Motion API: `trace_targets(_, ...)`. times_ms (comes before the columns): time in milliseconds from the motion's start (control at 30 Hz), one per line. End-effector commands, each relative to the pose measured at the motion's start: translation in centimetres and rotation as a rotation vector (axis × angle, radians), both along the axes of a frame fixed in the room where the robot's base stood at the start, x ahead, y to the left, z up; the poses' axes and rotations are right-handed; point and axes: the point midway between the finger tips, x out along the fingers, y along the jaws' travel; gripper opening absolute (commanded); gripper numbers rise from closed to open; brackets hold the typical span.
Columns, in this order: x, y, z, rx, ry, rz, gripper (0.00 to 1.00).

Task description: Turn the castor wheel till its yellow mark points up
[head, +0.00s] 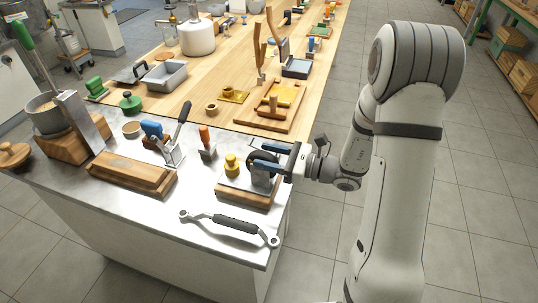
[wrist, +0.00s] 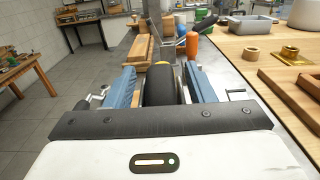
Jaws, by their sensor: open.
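The castor wheel (head: 259,166) is a dark wheel in a metal fork on a wooden block with a metal plate (head: 247,191), near the counter's front right corner. My gripper (head: 266,155) reaches in from the right, its blue fingers on either side of the wheel. In the wrist view the wheel (wrist: 160,88) stands between the open fingers (wrist: 162,87), with a visible gap on each side. A bit of yellow shows above the wheel there. I cannot tell whether it is the mark or the yellow knob (head: 232,166) beyond.
A wrench-like bar with a dark grip (head: 236,224) lies in front of the block. The wooden tabletop behind holds trays and fittings.

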Motion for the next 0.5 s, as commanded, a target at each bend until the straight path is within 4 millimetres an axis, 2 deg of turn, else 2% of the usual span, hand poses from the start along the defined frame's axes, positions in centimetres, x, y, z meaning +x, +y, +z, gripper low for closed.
trace_targets(167,0.01,-0.04,-0.01,0.000,0.000,0.000,0.49)
trace_targets(500,0.00,-0.07,-0.01,0.000,0.000,0.000,0.21)
